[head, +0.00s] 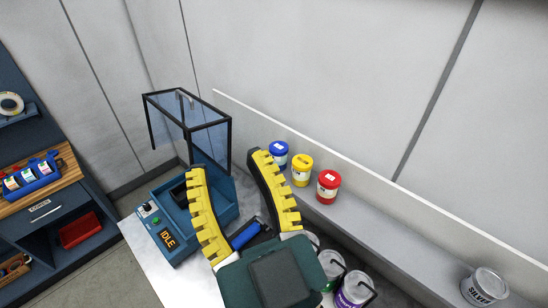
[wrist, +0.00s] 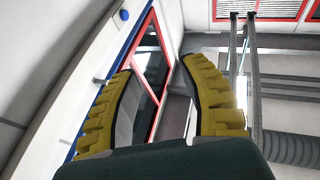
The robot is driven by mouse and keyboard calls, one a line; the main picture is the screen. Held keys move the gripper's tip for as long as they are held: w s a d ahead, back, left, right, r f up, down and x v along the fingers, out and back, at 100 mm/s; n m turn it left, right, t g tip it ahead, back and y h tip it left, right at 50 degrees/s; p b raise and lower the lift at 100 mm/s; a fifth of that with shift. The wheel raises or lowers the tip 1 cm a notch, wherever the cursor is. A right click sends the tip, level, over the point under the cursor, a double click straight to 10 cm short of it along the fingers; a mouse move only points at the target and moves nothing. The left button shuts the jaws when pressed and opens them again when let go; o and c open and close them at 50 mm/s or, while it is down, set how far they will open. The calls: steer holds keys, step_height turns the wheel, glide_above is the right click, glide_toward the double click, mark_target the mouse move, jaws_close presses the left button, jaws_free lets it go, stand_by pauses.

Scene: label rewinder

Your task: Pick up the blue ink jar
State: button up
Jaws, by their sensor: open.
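The blue ink jar (head: 279,153) stands on the grey ledge along the back wall in the head view, leftmost in a row with a yellow jar (head: 302,169) and a red jar (head: 327,186). My gripper (head: 225,162) is open and empty, its two yellow-toothed fingers spread. In the head view its right fingertip appears just left of the blue jar; I cannot tell the depth between them. In the wrist view my gripper (wrist: 160,65) points toward a wall, a red-framed opening and pipes. No ink jar shows in that view.
A blue machine (head: 172,222) with a raised clear cover (head: 190,115) and an IDLE display stands on the white table left of my gripper. Several cans stand at the lower right, including one marked SILVER (head: 485,287). A dark shelf unit (head: 50,215) is at the far left.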

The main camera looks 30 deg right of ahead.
stand_by(0.4)
steer(key=o, duration=1)
steer(key=shift+o, duration=0.2)
steer(key=shift+w, duration=0.1)
